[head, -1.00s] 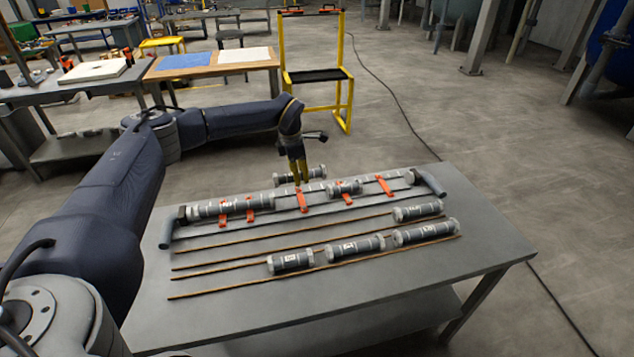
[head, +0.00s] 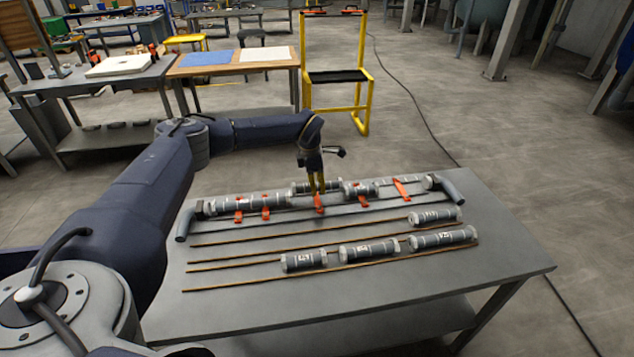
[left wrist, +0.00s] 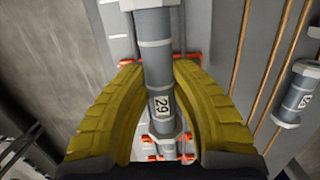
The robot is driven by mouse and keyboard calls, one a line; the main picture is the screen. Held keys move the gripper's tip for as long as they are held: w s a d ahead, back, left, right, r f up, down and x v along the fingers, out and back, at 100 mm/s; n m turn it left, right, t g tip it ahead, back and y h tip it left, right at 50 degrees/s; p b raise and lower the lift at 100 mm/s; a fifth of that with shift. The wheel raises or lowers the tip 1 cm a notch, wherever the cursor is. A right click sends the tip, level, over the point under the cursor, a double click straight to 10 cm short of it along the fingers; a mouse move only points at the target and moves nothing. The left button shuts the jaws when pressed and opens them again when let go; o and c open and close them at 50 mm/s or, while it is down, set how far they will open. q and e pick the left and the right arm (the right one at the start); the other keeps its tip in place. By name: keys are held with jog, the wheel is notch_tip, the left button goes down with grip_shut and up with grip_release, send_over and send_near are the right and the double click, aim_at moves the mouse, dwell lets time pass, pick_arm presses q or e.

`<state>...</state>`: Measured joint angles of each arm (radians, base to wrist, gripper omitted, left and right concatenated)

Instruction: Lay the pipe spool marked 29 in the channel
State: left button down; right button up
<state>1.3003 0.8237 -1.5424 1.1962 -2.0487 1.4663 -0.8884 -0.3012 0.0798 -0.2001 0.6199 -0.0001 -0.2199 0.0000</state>
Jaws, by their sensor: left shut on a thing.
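The grey pipe spool marked 29 (left wrist: 155,55) is between the yellow fingers of my left gripper (left wrist: 158,75), which is shut on it; the label faces up. In the head view the left gripper (head: 317,188) points down over the channel (head: 285,211), and the spool (head: 300,188) shows partly behind the fingers. It lies along the channel's direction, over the gap between a longer spool (head: 225,205) on the left and a short spool (head: 360,189) on the right. I cannot tell whether it touches the channel. My right gripper is not in view.
Orange clamps (head: 402,190) sit along the channel, with elbow pipes (head: 184,224) (head: 455,188) at its ends. The table's front right is clear.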

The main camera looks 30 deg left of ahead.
aim_at(317, 199)
pick_arm(q)
jog(key=shift+f, duration=1.6)
jog(key=c, duration=1.1)
grip_release()
jog(key=r, duration=0.8)
jog(key=s+a+r, duration=0.1)
jog(key=r, duration=0.2)
jog(key=shift+r, duration=0.4)
